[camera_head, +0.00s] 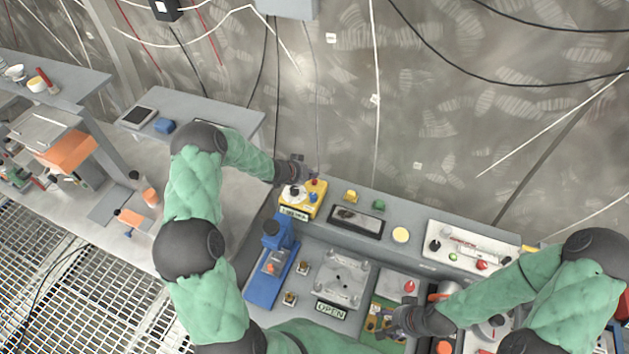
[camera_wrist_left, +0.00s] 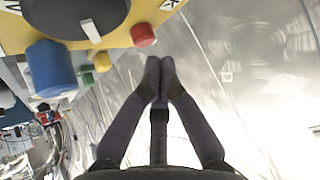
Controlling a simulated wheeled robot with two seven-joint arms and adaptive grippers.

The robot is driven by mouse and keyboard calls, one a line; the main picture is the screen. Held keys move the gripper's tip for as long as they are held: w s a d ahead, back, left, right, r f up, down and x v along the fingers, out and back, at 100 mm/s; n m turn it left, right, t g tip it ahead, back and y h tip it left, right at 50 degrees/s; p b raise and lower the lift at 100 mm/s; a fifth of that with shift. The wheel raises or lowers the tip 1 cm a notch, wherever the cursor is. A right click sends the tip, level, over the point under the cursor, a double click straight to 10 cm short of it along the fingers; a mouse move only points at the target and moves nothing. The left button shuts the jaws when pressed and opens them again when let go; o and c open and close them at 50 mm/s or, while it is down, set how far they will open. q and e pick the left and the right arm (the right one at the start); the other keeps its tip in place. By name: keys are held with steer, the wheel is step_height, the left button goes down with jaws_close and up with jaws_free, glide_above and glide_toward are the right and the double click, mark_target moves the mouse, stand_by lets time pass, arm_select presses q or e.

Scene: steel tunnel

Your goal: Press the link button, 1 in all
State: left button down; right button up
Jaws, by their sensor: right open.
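A yellow control box (camera_head: 318,208) with a dark-lettered label plate stands at the back of the bench; the label is too small to read surely. It carries a red button (camera_head: 315,182), a blue button (camera_head: 312,198) and a black knob. In the left wrist view the red button (camera_wrist_left: 143,35) and the larger blue button (camera_wrist_left: 52,68) show at upper left. My left gripper (camera_head: 312,171) is just behind the box; its fingertips (camera_wrist_left: 160,65) are together, empty, beside the red button. Contact is not visible. My right gripper (camera_head: 382,325) is open over the bench's front part.
A yellow button (camera_head: 350,195) and a green button (camera_head: 378,205) sit right of the box, with a round pale-yellow disc (camera_head: 400,235) further right. A blue press-like device (camera_head: 265,285) and an OPEN sign (camera_head: 331,311) are in front. The grey wall (camera_head: 440,120) rises close behind.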

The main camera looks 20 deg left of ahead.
mark_target(312, 181)
arm_select(q)
steer(key=shift+f, duration=0.4)
steer(key=shift+f+b, duration=0.45)
stand_by(0.8)
stand_by(0.3)
steer(key=shift+r+p, duration=0.9)
step_height(312, 181, up, 5)
steer(key=p, duration=0.4)
steer(key=shift+p, duration=0.4)
stand_by(0.4)
